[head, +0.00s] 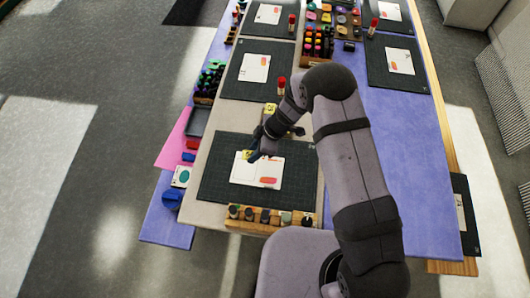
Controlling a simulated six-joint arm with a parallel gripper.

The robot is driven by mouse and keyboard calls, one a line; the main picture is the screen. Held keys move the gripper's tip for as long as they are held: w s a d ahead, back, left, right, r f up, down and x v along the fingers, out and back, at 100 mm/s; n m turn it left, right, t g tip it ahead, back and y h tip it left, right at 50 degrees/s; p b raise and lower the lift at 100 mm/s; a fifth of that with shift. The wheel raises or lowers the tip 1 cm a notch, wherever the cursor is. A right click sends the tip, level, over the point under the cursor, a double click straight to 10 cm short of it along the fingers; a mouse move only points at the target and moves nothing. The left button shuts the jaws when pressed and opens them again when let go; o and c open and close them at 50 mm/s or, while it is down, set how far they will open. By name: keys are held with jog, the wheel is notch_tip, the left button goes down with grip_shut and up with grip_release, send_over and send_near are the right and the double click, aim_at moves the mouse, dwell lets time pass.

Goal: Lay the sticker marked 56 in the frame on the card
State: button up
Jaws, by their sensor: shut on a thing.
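The white card (243,172) lies on a dark cutting mat (212,180) at the near end of the table. It bears an orange patch at its lower right. My gripper (255,157) is over the card's upper part, pointing down and to the left. It is shut on a small piece, which appears to be the yellow sticker (247,154) at its fingertips. I cannot read any number on it, nor tell whether it touches the card. The frame on the card is too small to make out.
A wooden rack (270,217) with several small bottles stands along the mat's near edge. More mats with cards lie farther back.

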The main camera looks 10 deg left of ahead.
jog(key=shift+s+a+r, duration=0.25)
jog(key=shift+s+a, duration=0.55)
jog(key=shift+s, duration=0.3)
jog(key=shift+s+m, duration=0.25)
jog(key=shift+m, duration=0.15)
jog(key=shift+f, duration=0.1)
notch_tip(320, 180, down, 4)
jog(key=b, duration=0.6)
jog(key=shift+f, duration=0.25)
jog(key=shift+f+p, duration=0.3)
jog(key=shift+f, duration=0.3)
dwell(0.4)
jog(key=shift+p, duration=0.5)
dwell(0.7)
